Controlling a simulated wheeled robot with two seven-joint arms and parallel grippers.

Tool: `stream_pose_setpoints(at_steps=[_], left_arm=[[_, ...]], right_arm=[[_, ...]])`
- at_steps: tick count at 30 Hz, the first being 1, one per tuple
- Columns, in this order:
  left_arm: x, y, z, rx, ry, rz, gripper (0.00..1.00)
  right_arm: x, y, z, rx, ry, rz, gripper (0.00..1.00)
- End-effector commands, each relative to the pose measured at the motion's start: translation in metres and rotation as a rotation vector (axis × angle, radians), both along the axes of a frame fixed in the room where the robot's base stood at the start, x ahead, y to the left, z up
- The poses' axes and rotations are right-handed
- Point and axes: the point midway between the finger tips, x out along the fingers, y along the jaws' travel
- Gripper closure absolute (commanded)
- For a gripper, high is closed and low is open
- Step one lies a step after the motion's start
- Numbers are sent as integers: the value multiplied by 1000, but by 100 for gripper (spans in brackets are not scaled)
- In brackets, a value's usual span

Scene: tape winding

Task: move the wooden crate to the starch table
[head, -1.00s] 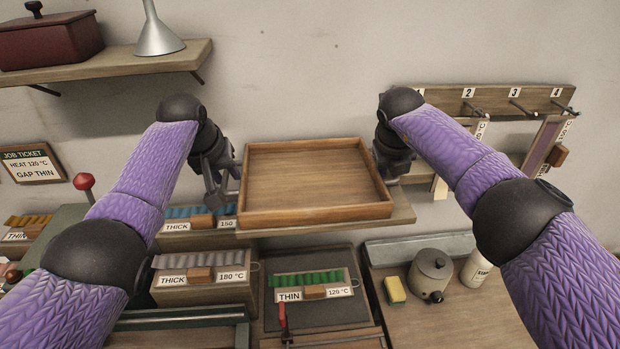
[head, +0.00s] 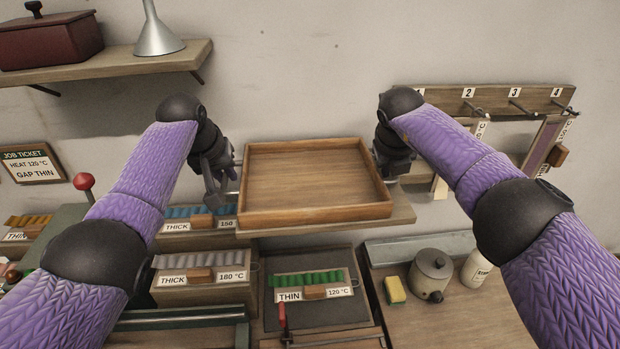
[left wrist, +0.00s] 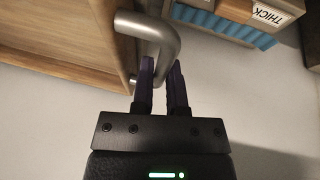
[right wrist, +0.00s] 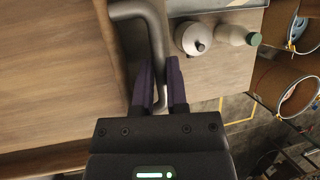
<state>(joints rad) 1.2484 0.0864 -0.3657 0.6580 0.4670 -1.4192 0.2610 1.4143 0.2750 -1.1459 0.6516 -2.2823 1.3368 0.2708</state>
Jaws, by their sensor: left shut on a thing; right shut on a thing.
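The wooden crate (head: 315,212) is an empty shallow box, level on a wooden wall shelf (head: 404,216) in the middle of the head view. My left gripper (head: 230,173) is at its left side. In the left wrist view it (left wrist: 163,70) is shut on the crate's grey metal handle (left wrist: 150,28). My right gripper (head: 388,170) is at the right side, its fingertips mostly hidden in the head view. In the right wrist view it (right wrist: 160,70) is shut on the other metal handle (right wrist: 153,25). The table with the starch bottle (head: 476,269) is the wooden one (head: 490,325) at lower right.
That table also holds a lidded grey pot (head: 431,272) and a yellow sponge (head: 395,291); its front is clear. A numbered peg rack (head: 490,100) hangs on the right.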

Motion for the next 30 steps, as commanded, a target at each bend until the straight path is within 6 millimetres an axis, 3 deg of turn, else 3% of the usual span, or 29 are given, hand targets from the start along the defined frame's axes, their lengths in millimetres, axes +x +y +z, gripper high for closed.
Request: stream_pose_setpoints(at_steps=[26,30], left_arm=[[0,0,1,-1,-1,0,100],[0,0,10,-1,-3,0,100]], right_arm=[[0,0,1,0,-1,0,100],[0,0,9,0,-3,1,100]])
